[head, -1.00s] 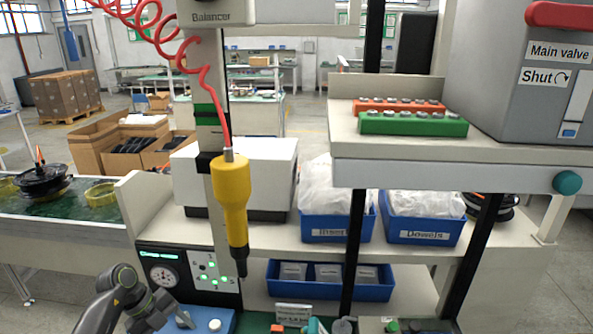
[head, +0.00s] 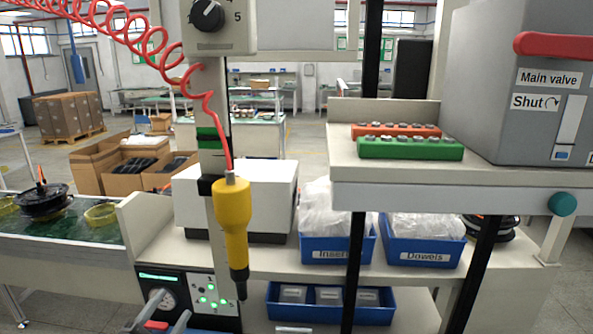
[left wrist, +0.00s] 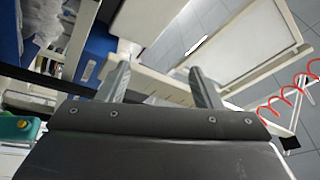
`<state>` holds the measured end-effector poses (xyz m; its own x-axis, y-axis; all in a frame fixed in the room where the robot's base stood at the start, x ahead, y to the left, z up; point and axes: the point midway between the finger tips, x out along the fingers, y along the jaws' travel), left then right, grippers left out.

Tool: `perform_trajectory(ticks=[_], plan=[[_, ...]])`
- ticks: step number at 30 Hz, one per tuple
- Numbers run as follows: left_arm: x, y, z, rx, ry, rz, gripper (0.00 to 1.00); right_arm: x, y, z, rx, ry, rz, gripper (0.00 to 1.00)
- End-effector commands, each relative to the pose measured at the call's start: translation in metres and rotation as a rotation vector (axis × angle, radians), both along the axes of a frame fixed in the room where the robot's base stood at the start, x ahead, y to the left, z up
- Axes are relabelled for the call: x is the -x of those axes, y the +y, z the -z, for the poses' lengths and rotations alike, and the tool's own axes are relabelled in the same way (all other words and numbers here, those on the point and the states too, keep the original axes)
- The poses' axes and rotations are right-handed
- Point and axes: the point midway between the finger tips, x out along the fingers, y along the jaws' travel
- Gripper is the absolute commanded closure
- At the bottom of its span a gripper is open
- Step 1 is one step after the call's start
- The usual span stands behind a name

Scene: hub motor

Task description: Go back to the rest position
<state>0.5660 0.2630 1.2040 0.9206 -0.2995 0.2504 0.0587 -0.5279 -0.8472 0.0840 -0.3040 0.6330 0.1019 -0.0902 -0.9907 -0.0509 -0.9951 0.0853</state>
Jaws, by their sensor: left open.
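My left gripper (head: 165,322) shows at the bottom edge of the head view, in front of the gauge panel. Only its two grey fingers show there. In the left wrist view (left wrist: 161,88) the fingers stand apart with nothing between them. My right gripper is in neither view. A yellow hanging tool (head: 232,215) points down on a red coiled hose, to the right of my left gripper and apart from it.
The gauge panel (head: 170,278) with green lights is close behind my left gripper. Blue bins (head: 337,250) stand on the shelf, with another blue bin (head: 330,312) below. A raised shelf (head: 440,172) holds green and orange trays. Dark posts (head: 353,270) stand at the front.

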Motion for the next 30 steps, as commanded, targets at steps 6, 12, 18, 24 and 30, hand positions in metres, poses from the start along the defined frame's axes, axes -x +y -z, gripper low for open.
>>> perform_trajectory(ticks=[6, 12, 18, 24, 30], plan=[[0.04, 0.06, 0.009, 0.27, 0.084, -0.328, 0.41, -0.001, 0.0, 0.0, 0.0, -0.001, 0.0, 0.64], [0.091, 0.1, 0.047, 0.484, 0.285, -0.597, 0.41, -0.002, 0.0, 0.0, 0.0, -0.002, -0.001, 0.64], [0.158, 0.11, 0.099, 0.647, 0.591, -0.805, 0.41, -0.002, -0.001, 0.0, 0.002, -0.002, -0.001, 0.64], [0.231, 0.091, 0.141, 0.741, 0.941, -0.918, 0.41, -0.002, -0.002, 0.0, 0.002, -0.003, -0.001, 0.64], [0.288, 0.063, 0.159, 0.77, 1.215, -0.944, 0.41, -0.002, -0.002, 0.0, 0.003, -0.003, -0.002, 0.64]])
